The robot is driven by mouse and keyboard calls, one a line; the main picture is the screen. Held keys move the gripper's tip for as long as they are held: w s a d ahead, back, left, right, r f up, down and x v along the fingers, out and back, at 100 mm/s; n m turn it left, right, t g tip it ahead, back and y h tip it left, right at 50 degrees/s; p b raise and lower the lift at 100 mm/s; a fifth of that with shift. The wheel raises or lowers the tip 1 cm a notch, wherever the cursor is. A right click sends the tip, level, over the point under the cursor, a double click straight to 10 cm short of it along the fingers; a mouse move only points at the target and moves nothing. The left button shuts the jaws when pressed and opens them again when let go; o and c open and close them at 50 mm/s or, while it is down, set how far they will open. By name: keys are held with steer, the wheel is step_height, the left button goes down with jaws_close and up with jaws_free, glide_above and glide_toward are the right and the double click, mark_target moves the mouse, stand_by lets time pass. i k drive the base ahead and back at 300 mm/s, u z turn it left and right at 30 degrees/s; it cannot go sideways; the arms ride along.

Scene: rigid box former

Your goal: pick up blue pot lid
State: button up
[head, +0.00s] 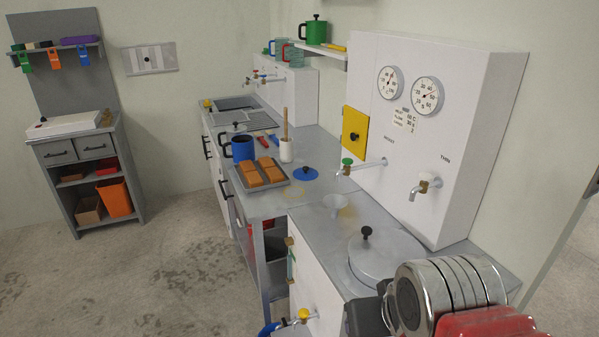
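The blue pot lid (306,175) lies flat on the grey counter (318,150), with a dark knob on top. A blue pot (240,148) stands behind the tray, to the left. Parts of my arm fill the lower right corner, well apart from the lid. My gripper's fingers do not show.
A large grey lid with a black knob (385,257) sits on the nearer counter. A white panel with gauges (445,135) and two projecting taps rises along the right. Open floor (130,275) lies left.

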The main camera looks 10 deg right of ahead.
mark_target(305, 173)
steer(key=u, duration=0.15)
steer(key=k, duration=0.5)
steer(key=u, duration=0.6)
steer(key=k, duration=0.85)
steer(key=u, duration=0.6)
steer(key=i, duration=3)
